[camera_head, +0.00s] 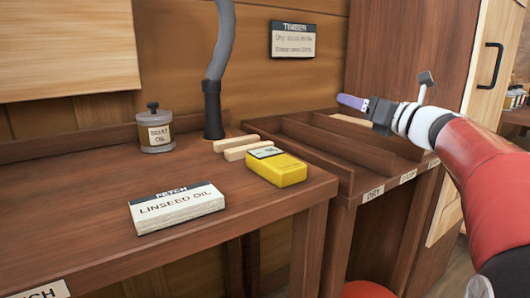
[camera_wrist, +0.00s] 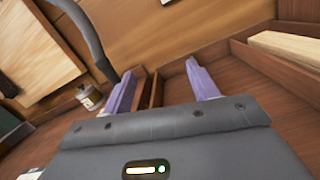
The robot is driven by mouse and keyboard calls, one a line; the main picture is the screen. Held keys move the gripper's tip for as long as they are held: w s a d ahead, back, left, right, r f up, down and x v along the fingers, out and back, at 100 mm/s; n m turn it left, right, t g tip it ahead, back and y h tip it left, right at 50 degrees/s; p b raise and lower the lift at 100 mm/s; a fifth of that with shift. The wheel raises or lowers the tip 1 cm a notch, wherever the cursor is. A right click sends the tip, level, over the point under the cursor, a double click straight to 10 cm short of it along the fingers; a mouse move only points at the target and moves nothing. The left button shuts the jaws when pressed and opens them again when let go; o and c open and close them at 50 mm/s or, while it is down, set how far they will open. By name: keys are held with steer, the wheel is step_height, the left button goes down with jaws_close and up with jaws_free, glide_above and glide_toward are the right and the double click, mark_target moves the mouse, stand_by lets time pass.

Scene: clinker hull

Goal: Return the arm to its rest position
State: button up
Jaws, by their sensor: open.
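My gripper (camera_head: 352,103) is raised above the sorting tray at the right of the head view, with my red and white arm reaching in from the right edge. In the wrist view its two purple fingers (camera_wrist: 160,88) stand apart with nothing between them. The gripper touches nothing that I can see. In the head view only one finger shows clearly.
A bench (camera_head: 100,227) holds a boat oil jar (camera_head: 157,133), a linseed oil sign (camera_head: 177,208), a yellow meter (camera_head: 276,169) and two wood strips (camera_head: 248,148). A grey hose (camera_head: 222,45) rises behind. The divided tray (camera_head: 345,168) has low walls. A tall cabinet stands behind my arm.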

steer(key=s+d+f+m+h, duration=0.1)
steer(key=s+f+m+h, duration=0.15)
steer(key=m+h, duration=0.4)
steer(key=s+d+f+m+t+h+p, duration=0.1)
steer(key=s+m+h, duration=0.25)
steer(key=m, duration=0.65)
steer(key=s+d+f+m+h, duration=0.1)
steer(key=s+d+m+h, duration=0.2)
steer(key=m, duration=0.6)
steer(key=s+a+f+m+g, duration=0.3)
steer(key=s+f+m, duration=0.1)
steer(key=s+f, duration=0.3)
steer(key=s+a+f+m+g+y+p, duration=0.1)
steer(key=s+a+f+m+g, duration=0.3)
steer(key=s+f, duration=0.4)
steer(key=s+a+f+m+g+y, duration=0.1)
steer(key=s+a+f+m+g, duration=0.2)
steer(key=s+f+m, duration=0.3)
step_height(320, 180, down, 4)
steer(key=shift+s+a+f+g, duration=0.1)
steer(key=shift+s+a+g, duration=0.1)
steer(key=shift+s+g, duration=0.8)
